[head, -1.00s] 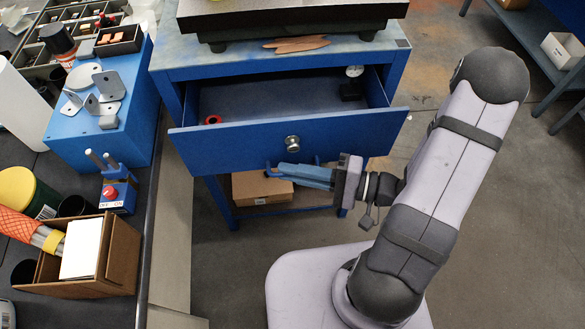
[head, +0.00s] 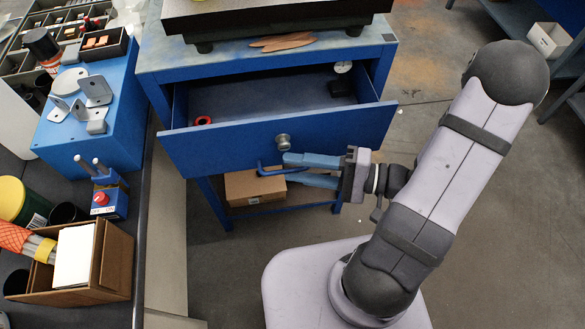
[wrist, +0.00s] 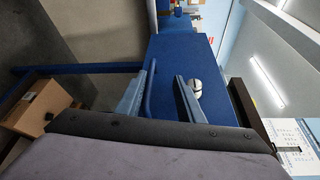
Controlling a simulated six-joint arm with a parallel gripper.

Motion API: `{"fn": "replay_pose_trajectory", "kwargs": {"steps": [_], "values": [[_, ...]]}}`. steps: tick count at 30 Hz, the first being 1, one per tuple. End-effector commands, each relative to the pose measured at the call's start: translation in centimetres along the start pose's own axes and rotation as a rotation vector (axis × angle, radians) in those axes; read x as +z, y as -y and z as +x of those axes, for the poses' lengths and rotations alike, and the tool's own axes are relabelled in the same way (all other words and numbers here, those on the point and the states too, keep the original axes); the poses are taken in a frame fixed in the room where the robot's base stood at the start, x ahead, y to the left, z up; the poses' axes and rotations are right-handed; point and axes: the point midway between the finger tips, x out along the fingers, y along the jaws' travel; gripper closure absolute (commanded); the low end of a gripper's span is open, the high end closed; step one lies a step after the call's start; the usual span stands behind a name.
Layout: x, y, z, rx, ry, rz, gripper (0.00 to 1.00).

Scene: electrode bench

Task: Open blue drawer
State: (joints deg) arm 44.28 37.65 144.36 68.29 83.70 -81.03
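The blue drawer (head: 225,147) is pulled well out of the blue cabinet, and its inside shows. A silver knob (head: 283,142) sits on its front, and it also shows in the wrist view (wrist: 196,89). A blue bar handle (head: 268,171) juts from the front below the knob. My gripper (head: 287,168) is at this handle with its two blue fingers spread apart. In the wrist view, the handle (wrist: 149,92) lies between the spread fingers of my gripper (wrist: 159,76), nearer the left one.
Inside the drawer lie a red ring (head: 203,120), a black block (head: 341,88) and a round white gauge (head: 343,67). A cardboard box (head: 254,187) sits on the shelf below. A workbench with a red-button switch (head: 101,199) stands left.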

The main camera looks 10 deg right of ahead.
Motion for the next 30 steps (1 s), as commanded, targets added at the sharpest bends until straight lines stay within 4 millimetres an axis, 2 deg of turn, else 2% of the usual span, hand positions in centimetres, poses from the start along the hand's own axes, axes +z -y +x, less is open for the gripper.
{"fn": "replay_pose_trajectory", "kwargs": {"steps": [1,9,15,23,24,30], "values": [[0.3,1.3,-0.1,-0.011,0.004,-0.003,0.73],[0.9,4.6,-0.4,-0.015,0.002,-0.004,0.73],[1.0,5.5,-0.5,-0.016,-0.002,-0.006,0.73],[0.9,5.6,-0.6,-0.017,-0.005,-0.009,0.73],[-0.1,1.8,-0.8,0.134,-0.044,-0.005,0.73],[-0.1,1.7,-1.2,0.134,-0.044,-0.003,0.73]]}}
